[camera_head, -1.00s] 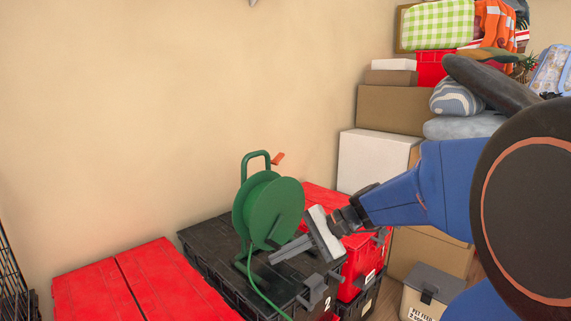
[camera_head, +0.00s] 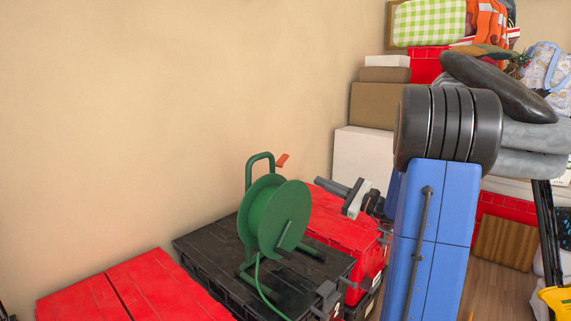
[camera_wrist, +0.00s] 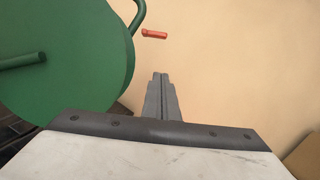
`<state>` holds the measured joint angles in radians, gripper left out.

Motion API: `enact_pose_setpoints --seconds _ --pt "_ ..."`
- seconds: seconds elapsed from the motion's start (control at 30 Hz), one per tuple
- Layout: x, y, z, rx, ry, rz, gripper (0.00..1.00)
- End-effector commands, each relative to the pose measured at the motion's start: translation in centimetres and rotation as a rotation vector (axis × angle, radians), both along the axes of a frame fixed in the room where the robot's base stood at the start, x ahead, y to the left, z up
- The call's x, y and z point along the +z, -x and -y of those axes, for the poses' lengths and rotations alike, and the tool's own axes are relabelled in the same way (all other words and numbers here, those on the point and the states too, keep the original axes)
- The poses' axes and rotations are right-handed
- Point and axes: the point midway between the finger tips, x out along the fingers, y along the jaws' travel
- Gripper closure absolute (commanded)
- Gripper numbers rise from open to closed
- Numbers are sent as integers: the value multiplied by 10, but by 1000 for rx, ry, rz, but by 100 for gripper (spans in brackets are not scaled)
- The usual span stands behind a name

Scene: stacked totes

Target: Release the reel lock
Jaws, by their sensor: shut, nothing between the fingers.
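A green cable reel (camera_head: 268,217) stands upright on a black tote (camera_head: 205,250), with a green cable hanging from it. A small orange-red lever (camera_head: 282,160), probably the lock, sticks out to the right of its green frame handle (camera_head: 249,175). My gripper (camera_head: 318,182) is shut and empty, over the red tote to the right of the reel. In the wrist view my closed fingers (camera_wrist: 160,76) point toward the lever (camera_wrist: 154,34), which appears beyond their tips against the wall. The reel disc (camera_wrist: 75,75) fills the left side there. I see no contact.
A red-lidded tote (camera_head: 335,225) stands behind the black one, and another red lid (camera_head: 130,290) lies at the front left. Boxes (camera_head: 362,165), cushions and bags are piled at the right. The wall (camera_head: 180,100) is bare.

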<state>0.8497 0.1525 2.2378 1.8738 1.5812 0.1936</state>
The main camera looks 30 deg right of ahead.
Motion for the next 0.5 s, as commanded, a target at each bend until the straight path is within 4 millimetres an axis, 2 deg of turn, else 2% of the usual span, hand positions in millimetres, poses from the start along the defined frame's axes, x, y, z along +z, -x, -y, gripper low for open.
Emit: enact_pose_setpoints --seconds 0.5 --pt "1 -4 -3 2 1 -1 100"
